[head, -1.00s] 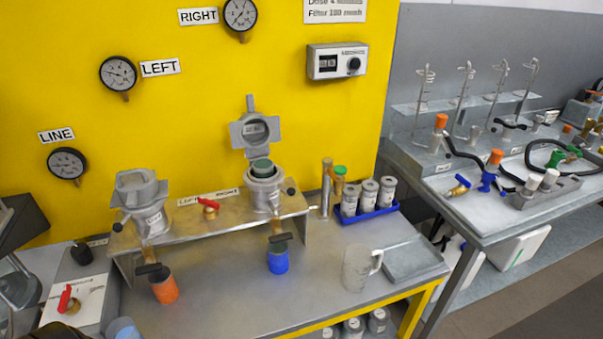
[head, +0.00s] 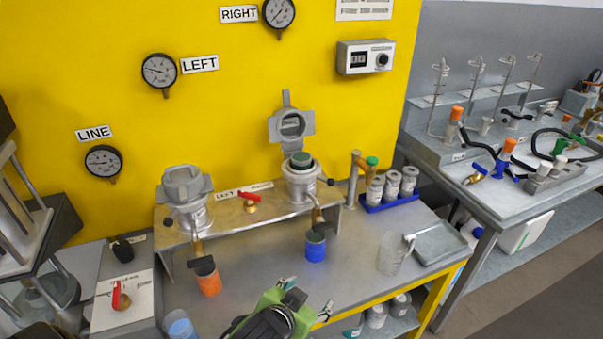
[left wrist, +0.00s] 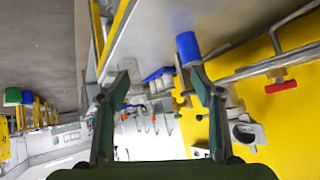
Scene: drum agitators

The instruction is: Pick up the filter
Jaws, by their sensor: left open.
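My left gripper (head: 306,297) is open and empty above the front edge of the bench (head: 345,262), at the bottom of the head view. Its two fingers also stand apart in the left wrist view (left wrist: 160,78). No part is labelled as the filter. A dark green round piece (head: 301,158) sits in the open right housing (head: 300,186), whose lid (head: 291,126) is raised; this may be the filter. The gripper is well in front of and below it. The left housing (head: 188,200) has its top covered. My right gripper is not in view.
An orange cup (head: 209,284) and a blue cup (head: 316,250) stand below the outlets. A clear jug (head: 392,258) and a grey tray (head: 440,243) stand at right. Several canisters (head: 391,184) stand in a blue rack. The bench middle is clear.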

